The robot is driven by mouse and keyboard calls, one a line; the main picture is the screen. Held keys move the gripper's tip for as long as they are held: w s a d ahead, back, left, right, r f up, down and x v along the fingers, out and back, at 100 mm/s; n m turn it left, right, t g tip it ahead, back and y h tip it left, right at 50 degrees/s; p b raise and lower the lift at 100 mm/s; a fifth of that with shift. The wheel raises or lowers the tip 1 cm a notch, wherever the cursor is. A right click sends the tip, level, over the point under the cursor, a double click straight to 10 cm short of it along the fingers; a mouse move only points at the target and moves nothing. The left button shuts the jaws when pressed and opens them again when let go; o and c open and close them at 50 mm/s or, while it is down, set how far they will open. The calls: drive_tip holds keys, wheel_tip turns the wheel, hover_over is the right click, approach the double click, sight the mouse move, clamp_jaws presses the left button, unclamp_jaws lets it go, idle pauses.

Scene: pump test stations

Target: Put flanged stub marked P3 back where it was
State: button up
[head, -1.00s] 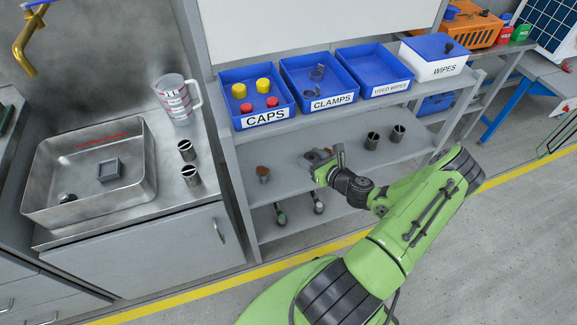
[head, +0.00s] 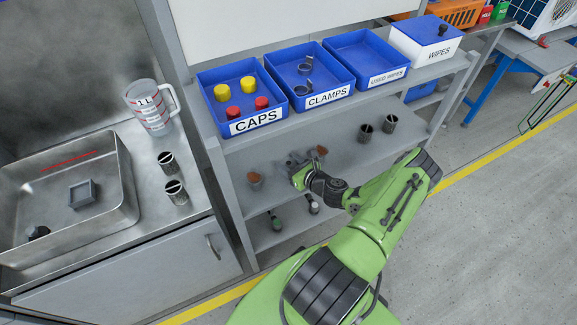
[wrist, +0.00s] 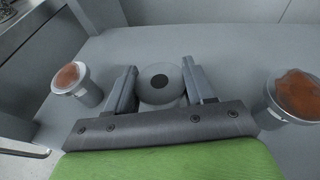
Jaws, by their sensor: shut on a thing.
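My gripper (head: 296,162) is over the middle shelf of the rack, between two stubs with rust-brown tops. In the wrist view its jaws (wrist: 160,78) are closed on a grey round stub (wrist: 160,92) with a dark centre. No P3 mark is readable on it. I cannot tell whether it touches the shelf. One brown-topped stub (head: 255,180) stands to the left and shows in the wrist view (wrist: 72,80). The other (head: 318,153) stands to the right and shows there too (wrist: 292,98). Both stand apart from the jaws.
Two open metal stubs (head: 366,132) stand farther right on the middle shelf (head: 345,150). The lower shelf holds two small dark items (head: 276,222). Blue bins, including CAPS (head: 205,92), stand above. A steel counter with a tray (head: 130,185) and jug (head: 150,105) is left.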

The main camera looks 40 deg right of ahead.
drive_tip(key=shift+r, duration=0.15)
drive_tip(key=o, duration=1.2)
drive_tip(key=shift+f, duration=0.2)
drive_tip(key=shift+o, duration=0.2)
drive_tip(key=shift+r, duration=0.1)
drive_tip(key=shift+s+r, duration=0.2)
drive_tip(key=shift+s, duration=0.05)
drive_tip(key=p+v, duration=0.3)
drive_tip(key=v, duration=0.8)
drive_tip(key=shift+s, duration=0.25)
drive_tip(key=shift+a, duration=0.1)
